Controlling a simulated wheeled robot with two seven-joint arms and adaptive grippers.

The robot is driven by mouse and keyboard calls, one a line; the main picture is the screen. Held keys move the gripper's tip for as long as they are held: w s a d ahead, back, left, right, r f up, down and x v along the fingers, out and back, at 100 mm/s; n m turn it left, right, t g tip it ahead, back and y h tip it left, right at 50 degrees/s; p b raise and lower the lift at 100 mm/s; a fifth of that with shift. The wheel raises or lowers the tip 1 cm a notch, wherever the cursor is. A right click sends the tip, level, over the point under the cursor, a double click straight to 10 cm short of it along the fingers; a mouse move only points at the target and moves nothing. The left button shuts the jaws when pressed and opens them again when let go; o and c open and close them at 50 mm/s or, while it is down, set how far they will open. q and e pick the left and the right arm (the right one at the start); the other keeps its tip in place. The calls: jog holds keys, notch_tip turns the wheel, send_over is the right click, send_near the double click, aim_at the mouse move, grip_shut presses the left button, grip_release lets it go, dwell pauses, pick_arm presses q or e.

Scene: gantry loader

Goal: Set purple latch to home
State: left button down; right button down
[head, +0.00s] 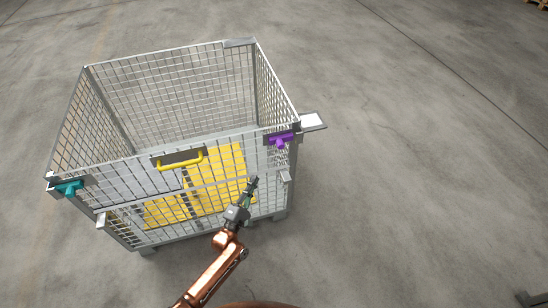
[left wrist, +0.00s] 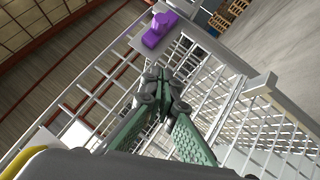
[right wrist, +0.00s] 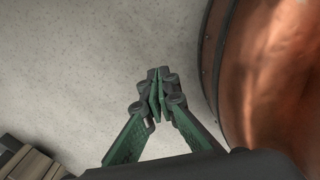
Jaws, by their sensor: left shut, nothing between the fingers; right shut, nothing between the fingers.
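The purple latch (head: 281,139) sits at the top right front corner of a grey wire-mesh crate (head: 160,67). It also shows in the left wrist view (left wrist: 158,30), on a light plate beyond my fingertips. My left gripper (head: 254,182) is shut and empty in front of the crate's front wall, below and left of the purple latch and apart from it. In the left wrist view its fingertips (left wrist: 160,76) are together. My right gripper (right wrist: 157,75) shows only in the right wrist view, shut and empty over bare floor.
A teal latch (head: 69,188) is at the crate's left front corner. A yellow handle (head: 181,163) is on the front wall's top edge. A yellow panel (head: 215,165) shows through the mesh. A small white plate (head: 312,121) juts out right of the purple latch.

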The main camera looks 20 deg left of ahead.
pick_arm(q)
jog(key=r, duration=0.1)
jog(key=b, duration=0.1)
send_near(282, 142)
jog(key=w+a+f, duration=0.2)
jog(key=w+a, duration=0.1)
jog(key=a, duration=0.1)
jog(key=w+d, duration=0.1)
jog(key=w+d+r, duration=0.1)
jog(key=shift+d+r, duration=0.25)
pick_arm(e)
jog(key=shift+w+d+f, duration=0.1)
jog(key=shift+d+f, duration=0.05)
jog(key=shift+f, duration=0.5)
